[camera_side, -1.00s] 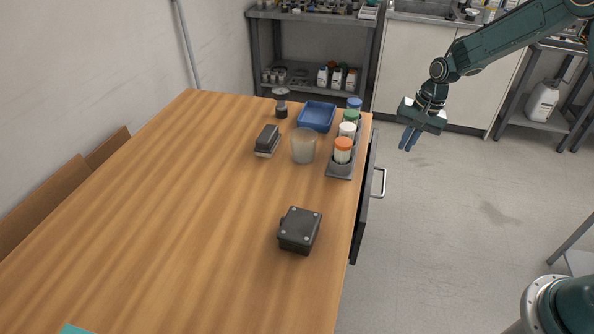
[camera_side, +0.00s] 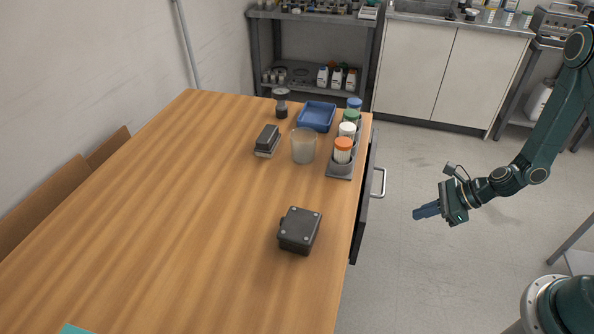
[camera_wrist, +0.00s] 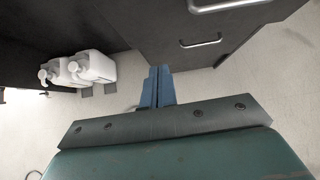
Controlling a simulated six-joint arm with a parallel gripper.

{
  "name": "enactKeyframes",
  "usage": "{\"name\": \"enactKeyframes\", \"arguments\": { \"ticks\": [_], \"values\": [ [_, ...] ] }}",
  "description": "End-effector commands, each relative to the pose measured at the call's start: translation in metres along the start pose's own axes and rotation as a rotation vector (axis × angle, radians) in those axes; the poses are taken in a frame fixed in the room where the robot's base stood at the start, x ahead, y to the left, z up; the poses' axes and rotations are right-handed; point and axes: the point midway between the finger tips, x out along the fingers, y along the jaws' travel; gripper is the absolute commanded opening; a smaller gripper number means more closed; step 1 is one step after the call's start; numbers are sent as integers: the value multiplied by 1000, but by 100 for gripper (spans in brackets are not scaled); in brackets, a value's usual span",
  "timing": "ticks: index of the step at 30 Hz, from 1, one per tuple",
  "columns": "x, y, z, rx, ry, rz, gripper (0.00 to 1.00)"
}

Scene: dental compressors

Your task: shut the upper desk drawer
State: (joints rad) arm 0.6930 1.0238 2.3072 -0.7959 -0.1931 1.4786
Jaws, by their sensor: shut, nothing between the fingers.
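The desk's upper drawer shows in the side view as a dark front (camera_side: 367,205) at the desk's right edge, with a silver handle (camera_side: 379,182). The front stands out slightly beyond the desktop; the exact gap is hard to judge. In the wrist view, dark drawer fronts carry a large near handle (camera_wrist: 228,5) and a smaller one (camera_wrist: 201,42). My gripper (camera_side: 417,214) is shut and empty, with blue fingers pointing left toward the drawer front. It is apart from the front, to the right of the handle. Its fingers also show in the wrist view (camera_wrist: 157,76).
The wooden desktop (camera_side: 180,220) holds a black box (camera_side: 299,230), a rack of capped containers (camera_side: 340,170), a clear beaker (camera_side: 304,146) and a blue tray (camera_side: 317,116). White pump bottles (camera_wrist: 92,68) show in the wrist view. Floor (camera_side: 430,270) around my gripper is clear.

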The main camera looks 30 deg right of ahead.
Motion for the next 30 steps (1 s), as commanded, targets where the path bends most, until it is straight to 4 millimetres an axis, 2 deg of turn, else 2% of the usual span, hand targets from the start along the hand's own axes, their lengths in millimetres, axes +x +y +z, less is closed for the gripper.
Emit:
{"name": "enactKeyframes", "arguments": {
  "ticks": [8, 14, 20, 30],
  "values": [
    [1, 1, -1, 27, -6, -6, 0],
    [10, 1, 0, 23, -5, -5, 0],
    [30, 1, 0, 22, -5, -4, 0],
    [82, 2, 0, 20, -5, -2, 0]
  ]
}}
